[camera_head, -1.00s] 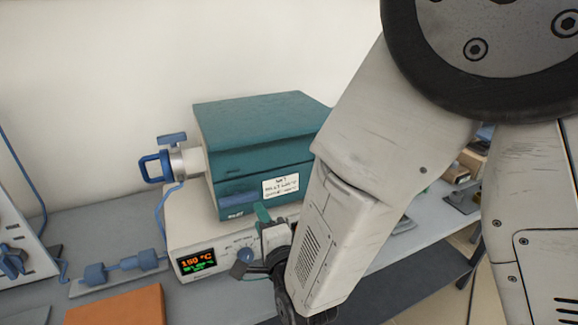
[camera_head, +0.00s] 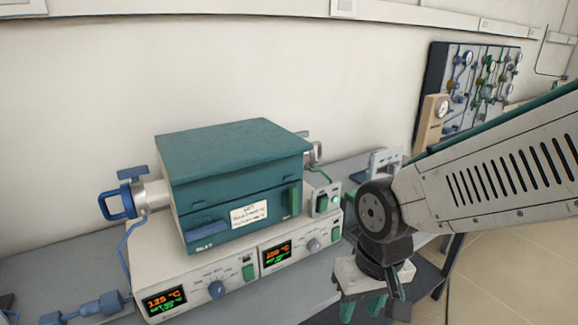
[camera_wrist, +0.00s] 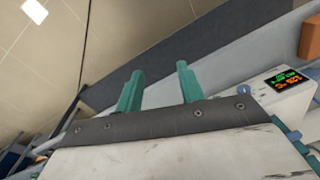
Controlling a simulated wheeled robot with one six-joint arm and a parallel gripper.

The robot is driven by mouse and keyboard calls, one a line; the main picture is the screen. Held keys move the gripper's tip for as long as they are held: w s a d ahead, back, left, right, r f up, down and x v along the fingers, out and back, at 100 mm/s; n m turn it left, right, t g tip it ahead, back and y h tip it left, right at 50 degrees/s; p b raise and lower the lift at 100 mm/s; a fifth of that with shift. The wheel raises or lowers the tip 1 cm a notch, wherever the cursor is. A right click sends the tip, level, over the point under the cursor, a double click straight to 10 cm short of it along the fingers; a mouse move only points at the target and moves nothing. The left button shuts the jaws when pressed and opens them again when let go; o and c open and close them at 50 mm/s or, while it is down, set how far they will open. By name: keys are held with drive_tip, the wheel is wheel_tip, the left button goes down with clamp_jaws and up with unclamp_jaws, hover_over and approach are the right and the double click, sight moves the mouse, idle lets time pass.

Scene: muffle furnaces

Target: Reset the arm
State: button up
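My gripper (camera_head: 362,306) hangs down at the lower right of the head view, in front of the bench and right of the furnace. Its two green fingers stand apart with nothing between them; they also show in the wrist view (camera_wrist: 158,88). The teal muffle furnace (camera_head: 235,190) sits shut on a white control base (camera_head: 225,270) with two lit displays. The left display (camera_head: 164,300) seems to read 125 °C. A lit display also shows at the right of the wrist view (camera_wrist: 288,79).
A blue-handled fitting (camera_head: 135,197) sticks out left of the furnace. Blue parts (camera_head: 95,308) lie on the bench at lower left. A panel with gauges and pipes (camera_head: 480,80) is on the wall at right. Open floor (camera_head: 510,270) lies right of the bench.

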drive_tip(key=s+d+r+m, duration=0.1)
drive_tip(key=s+d+r, duration=0.3)
drive_tip(key=d, duration=0.3)
drive_tip(key=s+d+r+m+t, duration=0.1)
drive_tip(key=s+d+r, duration=0.2)
drive_tip(key=d+r, duration=0.4)
drive_tip(key=shift+s+d+r+m+h, duration=0.25)
drive_tip(key=shift+s+d+m+h, duration=0.1)
drive_tip(key=shift+m+h, duration=0.05)
drive_tip(key=shift+a, duration=0.1)
